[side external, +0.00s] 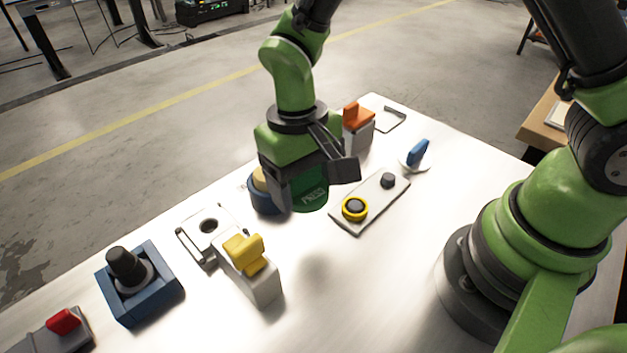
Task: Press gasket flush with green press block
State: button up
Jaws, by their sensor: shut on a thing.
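My gripper (306,176) is shut on the green press block (311,197), which has the word PRESS on its side. The block's lower end appears to hang above the table, left of a light grey plate. A yellow ring (346,214), which looks like the gasket, sits on that plate (372,205) around a dark round centre. From this view I cannot tell whether the ring sits flush. The block and the ring are apart in the picture.
A dark knob (388,181) stands on the same plate. A blue round holder (262,203) is partly hidden behind my gripper. A yellow-topped block (245,252), a blue base with a black knob (140,290), an orange-topped block (357,117) and a blue handle (418,152) stand around.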

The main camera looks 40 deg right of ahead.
jog(key=w+d+m, duration=0.2)
jog(key=w+d, duration=0.1)
jog(key=d, duration=0.1)
jog(key=w+d+r+m, duration=0.1)
jog(key=w+d+m, duration=0.2)
jog(key=w+d, duration=0.1)
jog(key=w+d+m, duration=0.2)
jog(key=w+d, duration=0.1)
jog(key=d, duration=0.2)
jog(key=shift+w+d+r+y, duration=0.15)
jog(key=shift+w+r+y, duration=0.05)
jog(key=shift+r+y, duration=0.2)
jog(key=shift+d+f+m, duration=0.1)
jog(key=shift+d+m, duration=0.15)
jog(key=shift+m, duration=0.05)
jog(key=shift+f, duration=2.5)
jog(key=shift+f, duration=1.25)
jog(key=shift+r, duration=0.15)
jog(key=shift+r, duration=1.45)
